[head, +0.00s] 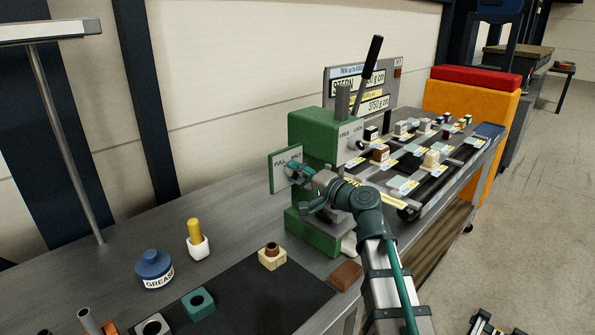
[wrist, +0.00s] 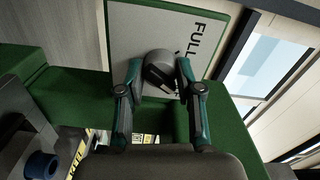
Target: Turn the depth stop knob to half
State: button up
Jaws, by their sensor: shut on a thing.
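The depth stop knob (wrist: 159,72) is a dark grey round knob on a pale plate (wrist: 125,25) with a green edge. The plate reads FULL beside the knob in the wrist view. In the head view the plate (head: 279,175) stands on the left side of the green press (head: 322,150), with FULL at left and a second, partly covered word at right. My gripper (wrist: 160,80) is shut on the knob, one finger on each side. In the head view my gripper (head: 295,172) covers most of the knob, and the knob's exact setting cannot be read.
A blue grease pot (head: 154,268), a white holder with a yellow peg (head: 197,240) and a cream block (head: 272,257) stand on the bench at left. A black lever (head: 368,72) rises above the press. A tray of small blocks (head: 420,150) lies behind my arm.

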jog(key=shift+m+p, duration=0.4)
jog(key=shift+m, duration=0.7)
jog(key=o, duration=1.2)
jog(key=shift+c, duration=0.2)
jog(key=v, duration=1.2)
